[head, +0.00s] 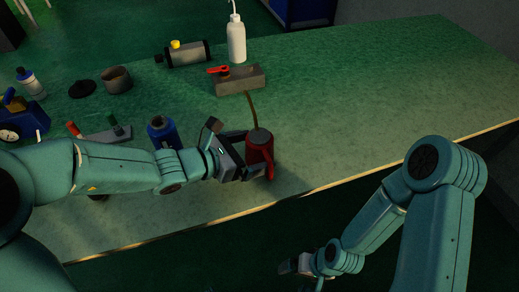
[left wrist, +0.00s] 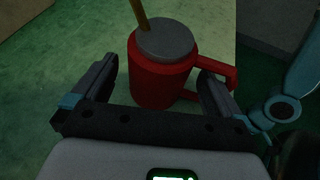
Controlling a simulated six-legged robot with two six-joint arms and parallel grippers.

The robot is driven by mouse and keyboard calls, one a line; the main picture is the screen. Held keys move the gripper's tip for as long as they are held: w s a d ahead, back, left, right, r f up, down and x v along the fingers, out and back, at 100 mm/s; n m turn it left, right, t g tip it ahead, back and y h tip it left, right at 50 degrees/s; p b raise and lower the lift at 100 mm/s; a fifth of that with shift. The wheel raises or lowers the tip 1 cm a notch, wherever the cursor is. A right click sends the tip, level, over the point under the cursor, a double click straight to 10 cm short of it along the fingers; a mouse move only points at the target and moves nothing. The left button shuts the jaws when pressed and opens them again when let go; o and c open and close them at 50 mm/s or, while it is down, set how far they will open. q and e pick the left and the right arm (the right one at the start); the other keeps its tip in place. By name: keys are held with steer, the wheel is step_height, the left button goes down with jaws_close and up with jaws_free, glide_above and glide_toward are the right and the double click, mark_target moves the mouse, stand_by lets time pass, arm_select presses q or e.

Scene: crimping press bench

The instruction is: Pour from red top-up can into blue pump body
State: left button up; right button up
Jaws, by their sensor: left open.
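The red top-up can (head: 261,153) stands upright on the bench near its front edge. It has a grey lid, a long thin brown spout and a red handle. My left gripper (head: 255,160) is open, its fingers on either side of the can; in the left wrist view the can (left wrist: 160,82) sits between them, its handle by the right finger. I cannot tell whether they touch it. A blue cylinder (head: 163,132) stands behind my left arm, partly hidden. A blue block with a gauge (head: 27,120) is at far left; which is the pump body is unclear. My right gripper (head: 298,264) hangs off the bench's front edge, its fingers unclear.
A grey block with a red lever (head: 240,80) stands behind the can, near its spout. The bench's right side (head: 400,90) is clear.

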arm_select(q)
steer(key=x, duration=0.3)
steer(key=shift+w+d+f, duration=0.1)
steer(key=shift+w+f, duration=0.05)
steer(key=shift+f, duration=0.05)
steer(key=shift+r, duration=0.1)
steer(key=c, duration=1.3)
